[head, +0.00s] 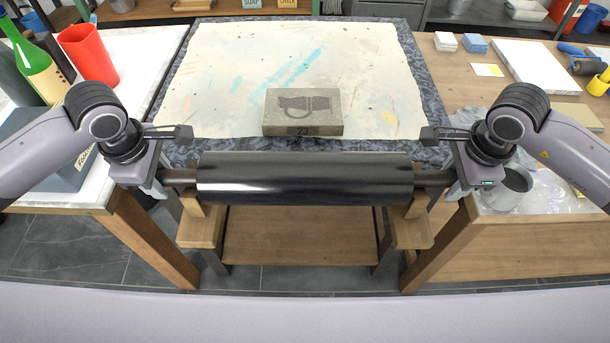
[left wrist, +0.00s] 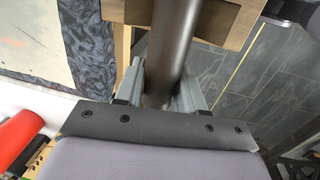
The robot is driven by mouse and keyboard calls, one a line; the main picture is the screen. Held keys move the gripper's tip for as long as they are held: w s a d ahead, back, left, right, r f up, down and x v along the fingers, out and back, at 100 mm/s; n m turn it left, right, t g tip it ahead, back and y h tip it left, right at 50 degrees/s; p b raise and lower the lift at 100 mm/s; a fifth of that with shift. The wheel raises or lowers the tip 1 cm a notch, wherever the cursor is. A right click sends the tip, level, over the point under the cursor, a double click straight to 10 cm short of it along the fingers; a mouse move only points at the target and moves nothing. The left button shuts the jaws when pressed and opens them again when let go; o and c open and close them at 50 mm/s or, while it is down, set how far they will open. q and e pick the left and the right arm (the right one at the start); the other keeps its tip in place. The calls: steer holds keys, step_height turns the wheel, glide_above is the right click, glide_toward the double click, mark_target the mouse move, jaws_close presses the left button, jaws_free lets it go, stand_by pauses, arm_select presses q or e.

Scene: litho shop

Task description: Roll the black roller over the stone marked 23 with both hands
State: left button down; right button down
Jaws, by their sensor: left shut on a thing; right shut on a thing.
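The black roller (head: 305,180) lies level across the front of the work table, at the wooden rests (head: 201,230) of a low stand. I cannot tell whether it still touches them. My left gripper (head: 166,180) is shut on its left handle, and my right gripper (head: 454,180) is shut on its right handle. In the left wrist view the left gripper (left wrist: 160,92) has its fingers on both sides of the dark handle (left wrist: 172,45). The stone marked 23 (head: 332,128), a grey block with a dark mug-like drawing on top, lies beyond the roller, apart from it.
A stained cream sheet (head: 220,70) lies under the stone on a dark marbled table (head: 425,100). A left side table holds a red cup (head: 88,55) and a green bottle (head: 35,65). A grey pot (head: 508,188) stands near my right gripper. The sheet around the stone is clear.

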arm_select(q)
steer(key=shift+r, duration=0.3)
arm_select(e)
steer(key=shift+r, duration=0.3)
